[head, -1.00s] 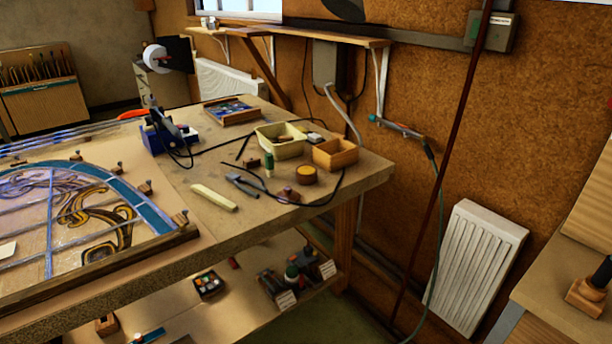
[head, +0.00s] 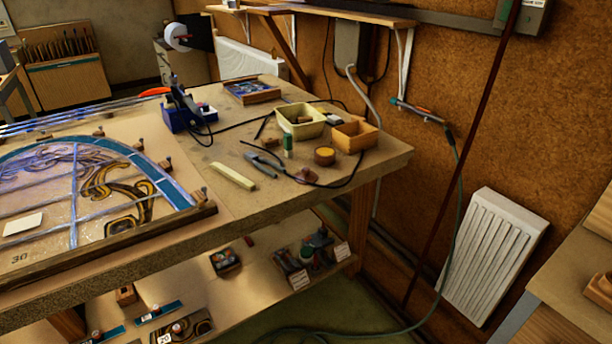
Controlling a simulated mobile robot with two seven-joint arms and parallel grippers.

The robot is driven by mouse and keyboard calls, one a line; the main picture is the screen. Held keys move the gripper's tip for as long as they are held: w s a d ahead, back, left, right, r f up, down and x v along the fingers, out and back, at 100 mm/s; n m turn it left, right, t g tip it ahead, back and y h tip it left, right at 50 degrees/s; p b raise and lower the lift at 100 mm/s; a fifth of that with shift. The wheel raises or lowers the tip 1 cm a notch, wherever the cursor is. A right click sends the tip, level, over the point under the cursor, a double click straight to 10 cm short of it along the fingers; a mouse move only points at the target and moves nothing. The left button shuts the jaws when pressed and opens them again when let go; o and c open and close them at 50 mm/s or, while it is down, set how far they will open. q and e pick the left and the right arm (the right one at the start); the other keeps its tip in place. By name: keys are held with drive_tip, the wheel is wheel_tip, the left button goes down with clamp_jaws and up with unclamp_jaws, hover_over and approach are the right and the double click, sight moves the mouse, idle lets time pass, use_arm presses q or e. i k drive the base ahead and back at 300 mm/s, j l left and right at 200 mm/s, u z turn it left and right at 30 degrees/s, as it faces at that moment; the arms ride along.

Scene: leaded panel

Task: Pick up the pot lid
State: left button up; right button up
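A small round brown pot (head: 325,157) with a yellow top surface stands near the right end of the workbench (head: 225,205). A small reddish-brown piece (head: 306,176) with a raised middle lies in front of it, near the bench's front edge. It looks like the pot lid, but it is too small to be sure. It lies apart from the pot, beside a black cable. Neither of my grippers is in view.
Pliers (head: 265,163), a pale bar (head: 233,177), a green bottle (head: 287,146), a cream tub (head: 300,121) and a wooden box (head: 355,136) crowd around the pot. A leaded panel (head: 75,195) fills the bench's left. A white radiator (head: 490,258) leans at right.

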sight(305, 174)
drive_tip(key=i+j, duration=0.15)
drive_tip(key=j, duration=0.15)
drive_tip(key=i+j, duration=0.1)
drive_tip(key=j, duration=0.25)
drive_tip(key=i+j+z, duration=0.1)
drive_tip(key=j+z, duration=0.15)
drive_tip(key=i+j+z, duration=0.2)
drive_tip(key=j, duration=0.3)
drive_tip(key=k, duration=0.1)
